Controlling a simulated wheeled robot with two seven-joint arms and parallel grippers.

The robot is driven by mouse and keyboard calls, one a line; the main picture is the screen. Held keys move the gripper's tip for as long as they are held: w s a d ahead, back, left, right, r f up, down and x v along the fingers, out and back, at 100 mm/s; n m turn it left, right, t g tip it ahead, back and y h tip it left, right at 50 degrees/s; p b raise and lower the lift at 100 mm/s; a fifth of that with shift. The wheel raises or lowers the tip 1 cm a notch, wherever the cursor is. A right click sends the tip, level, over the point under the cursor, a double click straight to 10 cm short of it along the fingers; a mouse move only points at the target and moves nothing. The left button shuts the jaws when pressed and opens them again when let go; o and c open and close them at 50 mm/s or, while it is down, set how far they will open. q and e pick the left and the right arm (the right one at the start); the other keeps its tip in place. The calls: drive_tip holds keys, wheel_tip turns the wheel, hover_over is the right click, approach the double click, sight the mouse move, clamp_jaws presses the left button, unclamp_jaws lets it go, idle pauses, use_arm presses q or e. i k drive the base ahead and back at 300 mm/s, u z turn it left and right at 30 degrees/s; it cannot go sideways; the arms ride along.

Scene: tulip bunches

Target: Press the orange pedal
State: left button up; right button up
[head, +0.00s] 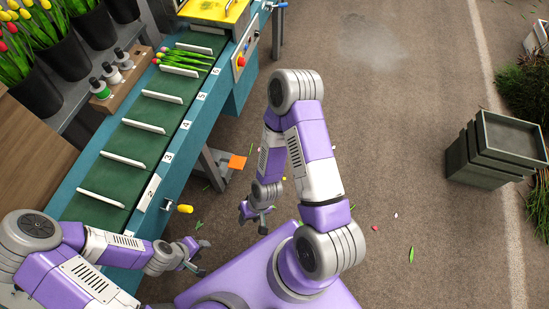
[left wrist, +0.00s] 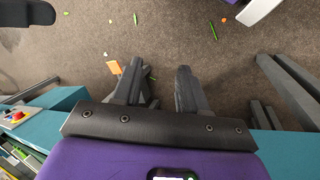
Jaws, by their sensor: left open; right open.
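The orange pedal (head: 237,162) is a small flat orange plate low down beside the teal bench, in the middle of the head view. It also shows in the left wrist view (left wrist: 114,67), just left of the left finger, partly covered by it. My left gripper (head: 198,257) is open and empty beside the bench's front edge, nearer to me than the pedal. Its two dark fingers stand apart in the left wrist view (left wrist: 156,80). My right gripper (head: 254,219) is open and empty, below and slightly right of the pedal in the head view. Neither gripper touches the pedal.
The teal bench (head: 172,194) carries a green belt with white dividers and a tulip bunch (head: 184,59). A yellow knob (head: 185,208) sticks out of its side. Stacked grey crates (head: 497,148) stand at the right. The brown floor between is mostly open, with scattered leaves.

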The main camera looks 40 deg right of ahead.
sight(236, 162)
drive_tip(key=z, duration=1.85)
drive_tip(key=i, duration=1.45)
drive_tip(key=u, duration=2.9)
drive_tip(key=i, duration=0.5)
drive_tip(key=u, duration=0.1)
